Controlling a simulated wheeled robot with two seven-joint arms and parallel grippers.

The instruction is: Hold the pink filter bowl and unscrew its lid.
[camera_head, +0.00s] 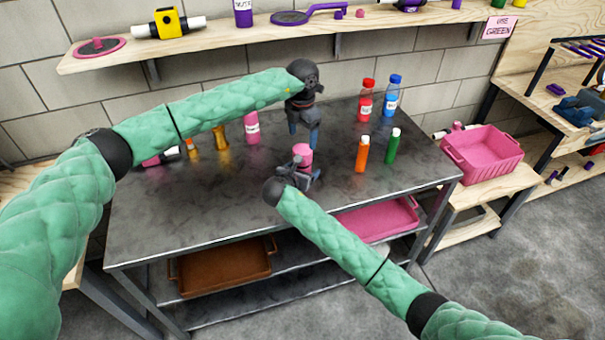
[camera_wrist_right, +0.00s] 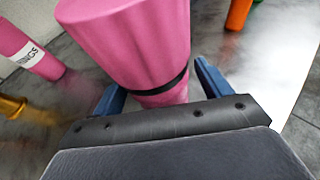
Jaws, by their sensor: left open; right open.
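The pink filter bowl (camera_head: 302,154) stands upright on the grey metal table in the head view. It fills the middle of the right wrist view (camera_wrist_right: 135,40), with a dark ring around its lower part; where the lid meets the bowl is unclear. My right gripper (camera_head: 301,174) is low at the near side of the bowl. Its blue fingers are open, one on each side of the pink body, with a gap visible on the right side. My left gripper (camera_head: 304,134) is open and empty, pointing down above and just behind the bowl.
The metal table (camera_head: 215,200) also holds a pink bottle (camera_head: 251,127), a red bottle (camera_head: 366,100), a blue bottle (camera_head: 392,95), an orange bottle (camera_head: 362,153) and a green bottle (camera_head: 392,146). A pink crate (camera_head: 482,160) stands at right. The table's front left is clear.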

